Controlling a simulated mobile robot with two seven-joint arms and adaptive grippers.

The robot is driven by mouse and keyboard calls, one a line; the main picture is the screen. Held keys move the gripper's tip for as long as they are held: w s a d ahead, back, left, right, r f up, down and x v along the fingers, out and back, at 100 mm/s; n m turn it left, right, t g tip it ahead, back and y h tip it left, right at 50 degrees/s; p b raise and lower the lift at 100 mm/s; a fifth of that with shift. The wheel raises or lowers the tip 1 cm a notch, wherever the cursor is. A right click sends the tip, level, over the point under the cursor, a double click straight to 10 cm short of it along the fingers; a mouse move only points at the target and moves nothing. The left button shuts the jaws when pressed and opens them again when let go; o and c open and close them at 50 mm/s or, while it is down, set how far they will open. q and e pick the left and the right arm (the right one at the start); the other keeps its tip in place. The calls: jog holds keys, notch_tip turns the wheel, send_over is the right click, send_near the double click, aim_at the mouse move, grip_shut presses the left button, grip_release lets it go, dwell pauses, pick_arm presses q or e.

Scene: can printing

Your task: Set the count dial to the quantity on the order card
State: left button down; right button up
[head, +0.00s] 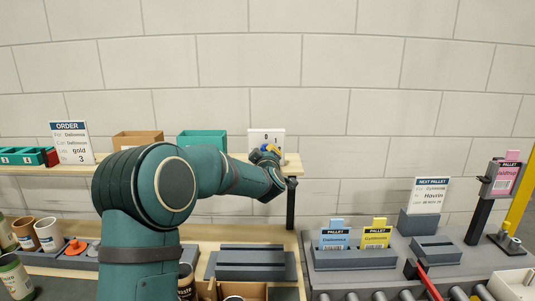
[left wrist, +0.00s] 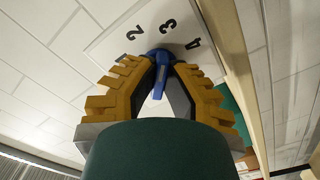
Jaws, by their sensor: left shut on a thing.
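The order card (head: 72,143) stands on the shelf at the left of the head view and reads "gold" and 3. The count dial is a white panel (head: 267,134) at the shelf's right end; 0 and 1 show there. In the left wrist view the dial panel (left wrist: 110,47) shows 2, 3 and 4 around a blue knob (left wrist: 160,57). My left gripper (left wrist: 161,72) has its yellow fingers on both sides of the knob and is shut on it. Which number the knob points at I cannot tell. My right gripper is not in view.
A brown box (head: 138,140) and a teal box (head: 203,137) stand on the shelf behind my arm. Cups (head: 48,235) stand at lower left. Pallet cards (head: 376,235) sit in a grey holder at right, near conveyor rollers and a red lever (head: 428,280).

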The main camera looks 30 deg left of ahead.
pick_arm(q)
jog(key=shift+r, duration=0.15)
jog(key=shift+a, duration=0.1)
jog(key=c, duration=1)
grip_release()
jog(key=v, duration=1.2)
